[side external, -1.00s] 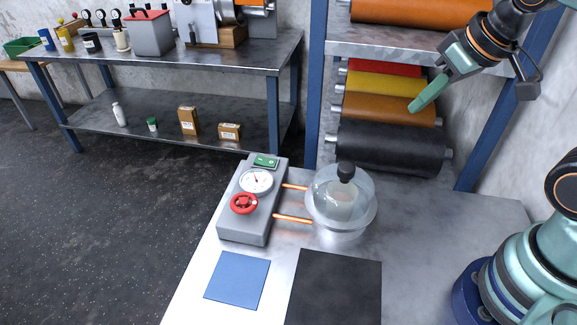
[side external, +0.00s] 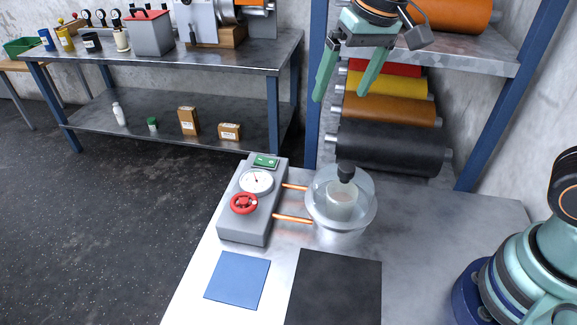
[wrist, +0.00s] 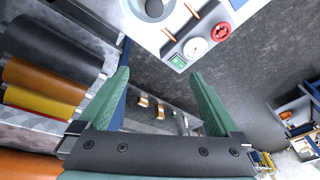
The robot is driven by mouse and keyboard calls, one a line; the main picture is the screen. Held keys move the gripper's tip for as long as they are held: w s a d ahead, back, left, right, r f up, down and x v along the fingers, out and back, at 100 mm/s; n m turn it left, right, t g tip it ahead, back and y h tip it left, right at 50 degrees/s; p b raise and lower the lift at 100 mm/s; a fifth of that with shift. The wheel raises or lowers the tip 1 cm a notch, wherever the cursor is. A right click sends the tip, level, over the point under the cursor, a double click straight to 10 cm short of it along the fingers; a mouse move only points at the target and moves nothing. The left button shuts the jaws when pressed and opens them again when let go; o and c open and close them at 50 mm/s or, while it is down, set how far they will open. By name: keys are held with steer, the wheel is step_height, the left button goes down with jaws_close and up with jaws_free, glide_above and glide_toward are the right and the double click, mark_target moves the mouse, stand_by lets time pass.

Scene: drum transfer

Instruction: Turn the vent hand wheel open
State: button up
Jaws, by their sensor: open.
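The red vent hand wheel (side external: 243,203) sits on the sloped top of a grey control box (side external: 246,226), below a round white gauge (side external: 257,181) and a green panel (side external: 265,161). The wheel also shows at the upper right of the wrist view (wrist: 221,31). My gripper (side external: 320,97) is open and empty, high above the table and behind the box, with its fingers pointing down. In the wrist view the green fingers (wrist: 163,86) are spread wide, and the wheel lies beyond them, apart from both.
A clear dome with a black knob (side external: 346,172) stands right of the box, joined by two copper pipes (side external: 293,219). A blue mat (side external: 238,280) and a black mat (side external: 335,288) lie in front. A shelf of rolls (side external: 388,146) stands behind.

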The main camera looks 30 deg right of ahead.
steer(key=w+a+f+g, duration=0.2)
steer(key=w+a+f, duration=0.15)
steer(key=a, duration=0.45)
steer(key=m+g, duration=0.1)
steer(key=m, duration=0.1)
glide_toward(244, 200)
steer(key=shift+h, duration=0.4)
steer(key=f, duration=1)
steer(key=shift+a+f, duration=0.1)
steer(key=shift+a, duration=0.25)
steer(key=c, duration=1.4)
steer(key=shift+o, duration=0.2)
